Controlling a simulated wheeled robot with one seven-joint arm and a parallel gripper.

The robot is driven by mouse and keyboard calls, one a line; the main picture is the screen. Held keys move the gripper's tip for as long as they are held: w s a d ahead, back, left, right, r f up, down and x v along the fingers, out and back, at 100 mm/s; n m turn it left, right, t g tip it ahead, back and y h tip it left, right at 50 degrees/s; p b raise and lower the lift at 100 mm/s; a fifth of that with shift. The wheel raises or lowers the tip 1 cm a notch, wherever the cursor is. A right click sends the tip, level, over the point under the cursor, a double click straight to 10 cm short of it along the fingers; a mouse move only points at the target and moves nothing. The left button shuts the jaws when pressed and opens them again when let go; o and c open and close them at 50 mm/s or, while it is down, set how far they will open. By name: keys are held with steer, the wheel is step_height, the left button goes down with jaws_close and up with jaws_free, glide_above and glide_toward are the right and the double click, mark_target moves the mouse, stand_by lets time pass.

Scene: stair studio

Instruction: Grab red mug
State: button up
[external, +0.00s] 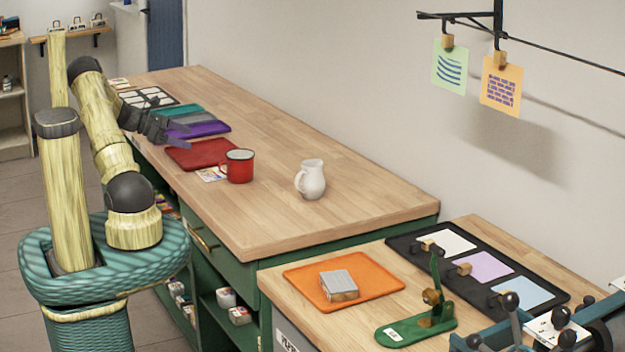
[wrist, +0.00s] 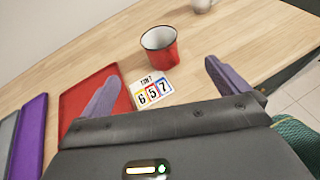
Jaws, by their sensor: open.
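In the wrist view the mug (wrist: 160,50) is ahead of my gripper, above the middle of the picture. My gripper (external: 180,140) is over the counter to the left of the mug and apart from it. In the wrist view my gripper (wrist: 160,88) has its two purple fingers spread wide, with nothing held between them.
A red tray (external: 203,153) and a number card (wrist: 152,90) lie beside the mug. A white jug (external: 311,179) stands to its right. Purple, grey and teal mats lie farther left. An orange tray (external: 365,300) holds a grey block on the lower bench.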

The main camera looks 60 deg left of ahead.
steer(key=shift+a, duration=0.15)
glide_toward(235, 154)
steer(key=w+d, duration=0.2)
steer(key=d, duration=0.3)
steer(key=shift+w+a+f+p, duration=0.1)
steer(key=shift+w+f+p, duration=0.1)
steer(key=shift+w+p, duration=0.25)
steer(key=shift+w, duration=0.1)
steer(key=shift+p+x, duration=0.35)
steer(key=shift+x, duration=2.2)
steer(key=shift+f, duration=0.1)
